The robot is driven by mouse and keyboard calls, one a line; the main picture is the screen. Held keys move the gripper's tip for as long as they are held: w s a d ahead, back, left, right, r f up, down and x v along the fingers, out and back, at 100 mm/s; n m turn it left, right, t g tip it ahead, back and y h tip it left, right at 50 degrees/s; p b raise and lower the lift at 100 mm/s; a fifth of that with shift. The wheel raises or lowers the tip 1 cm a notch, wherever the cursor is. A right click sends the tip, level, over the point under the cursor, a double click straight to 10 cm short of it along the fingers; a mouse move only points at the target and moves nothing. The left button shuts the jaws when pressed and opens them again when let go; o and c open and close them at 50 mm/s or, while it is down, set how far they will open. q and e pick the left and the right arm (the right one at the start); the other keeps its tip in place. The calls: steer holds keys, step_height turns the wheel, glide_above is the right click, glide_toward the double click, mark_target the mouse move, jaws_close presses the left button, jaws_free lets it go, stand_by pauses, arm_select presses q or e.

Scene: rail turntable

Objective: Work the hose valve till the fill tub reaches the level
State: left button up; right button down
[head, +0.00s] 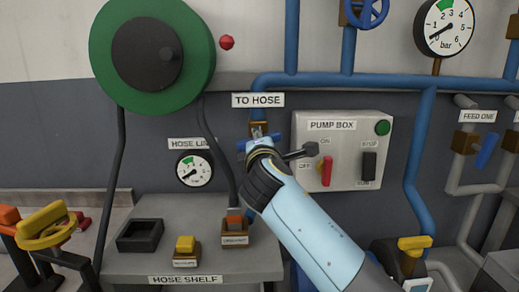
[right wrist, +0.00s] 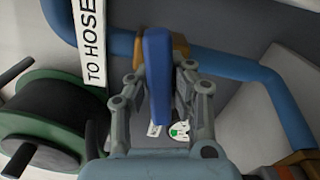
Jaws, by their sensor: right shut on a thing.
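The hose valve's blue handle (head: 247,146) sits below the TO HOSE label (head: 258,100) on a brass body (head: 258,129). My right gripper (head: 262,141) is shut on this handle, hiding part of it in the head view. In the right wrist view the blue handle (right wrist: 158,75) stands between the two fingers. The HOSE LINE gauge (head: 194,169) hangs left of the valve, its needle near the low end. No fill tub or level mark can be made out. My left gripper is not in view.
Right of my arm is the pump box (head: 345,185) with a red switch (head: 327,171) and green lamp (head: 382,127). A green hose reel (head: 195,45) is upper left. The hose shelf (head: 210,268) carries a black tray (head: 140,235) and small blocks. Blue pipes cross the wall.

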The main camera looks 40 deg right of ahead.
steer(key=shift+f+m+b, duration=0.15)
steer(key=shift+m+b, duration=0.6)
steer(key=shift+m, duration=0.85)
steer(key=c, duration=1.2)
jaws_free()
steer(key=shift+o, duration=0.2)
steer(key=shift+s+a, duration=0.15)
steer(key=shift+s, duration=0.05)
steer(key=v, duration=0.7)
